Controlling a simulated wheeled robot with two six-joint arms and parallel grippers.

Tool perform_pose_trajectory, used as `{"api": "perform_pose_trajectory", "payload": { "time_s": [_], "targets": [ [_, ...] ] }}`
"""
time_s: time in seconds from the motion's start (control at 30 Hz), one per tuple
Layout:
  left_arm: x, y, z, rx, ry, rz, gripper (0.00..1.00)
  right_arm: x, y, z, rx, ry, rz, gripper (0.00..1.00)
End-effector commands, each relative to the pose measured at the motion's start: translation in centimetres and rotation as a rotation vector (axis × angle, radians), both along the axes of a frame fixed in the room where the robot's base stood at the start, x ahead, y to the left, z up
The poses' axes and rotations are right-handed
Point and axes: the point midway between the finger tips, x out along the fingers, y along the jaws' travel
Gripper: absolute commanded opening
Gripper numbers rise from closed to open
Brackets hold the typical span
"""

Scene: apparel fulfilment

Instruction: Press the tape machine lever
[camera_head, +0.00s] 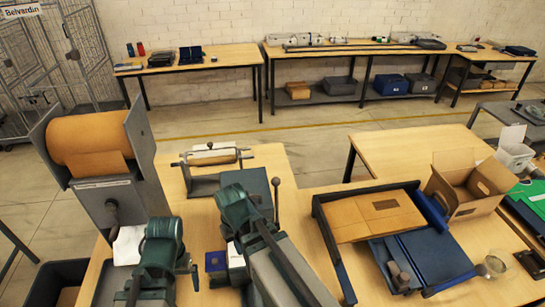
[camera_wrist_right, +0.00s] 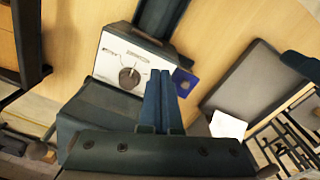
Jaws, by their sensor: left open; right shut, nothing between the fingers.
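The tape machine has a dark grey top (camera_head: 259,184), and a lever with a dark ball knob (camera_head: 276,182) stands up at its right side. My right arm crosses in front of the machine and hides much of it. In the right wrist view its white dial panel (camera_wrist_right: 111,65) shows beyond the fingers, and a dark ball knob (camera_wrist_right: 38,150) is at the lower left. My right gripper (camera_wrist_right: 160,76) is shut and empty, over the machine's edge near the panel, apart from the knob. My left gripper (camera_head: 161,275) is open at the lower left; its fingertips are hard to make out.
A brown paper roll (camera_head: 92,134) sits in a grey dispenser at left. A blue box (camera_wrist_right: 185,82) stands beside the dial panel. To the right are an open carton (camera_head: 470,187) and a tray holding flat cardboard (camera_head: 372,214). Bare tabletop (camera_head: 408,150) lies behind the tray.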

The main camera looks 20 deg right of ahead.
Motion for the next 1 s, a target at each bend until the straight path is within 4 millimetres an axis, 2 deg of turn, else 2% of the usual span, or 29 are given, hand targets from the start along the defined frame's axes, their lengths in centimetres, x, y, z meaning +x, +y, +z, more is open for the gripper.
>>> {"api": "perform_pose_trajectory", "payload": {
  "time_s": [0.03,0.17,0.27,0.37,0.4,0.5,0.6,0.7,0.83,1.0],
  "targets": [
    [0.0,0.0,2.7,0.0,0.0,0.001,0.97,0.6,-0.6,2.7,0.005,-0.005,-0.016,0.0],
    [0.0,0.0,6.0,-0.001,0.001,0.004,0.97,2.6,-2.3,6.0,0.019,-0.021,-0.054,0.0],
    [0.0,0.0,8.6,0.0,0.001,0.006,0.97,5.3,-4.1,8.6,0.031,-0.035,-0.087,0.0],
    [0.0,0.0,11.0,-0.001,0.001,0.009,0.97,10.5,-7.5,11.0,0.045,-0.055,-0.126,0.0],
    [0.0,0.0,11.5,-0.001,0.002,0.009,0.97,13.2,-9.4,11.6,0.052,-0.065,-0.141,0.0],
    [0.0,0.0,11.5,-0.001,0.001,0.01,0.97,18.2,-13.4,11.6,0.062,-0.085,-0.161,0.0],
    [0.0,0.0,11.4,-0.001,0.001,0.01,0.97,21.6,-16.8,11.6,0.068,-0.097,-0.172,0.0],
    [0.0,0.0,11.4,-0.001,0.001,0.01,0.97,23.9,-19.2,11.6,0.072,-0.107,-0.179,0.0],
    [0.0,0.0,11.4,-0.001,0.001,0.01,0.97,25.4,-21.1,11.6,0.073,-0.115,-0.182,0.0],
    [0.0,0.0,11.4,-0.001,0.0,0.01,0.97,25.7,-21.6,11.6,0.074,-0.117,-0.182,0.0]
  ]
}}
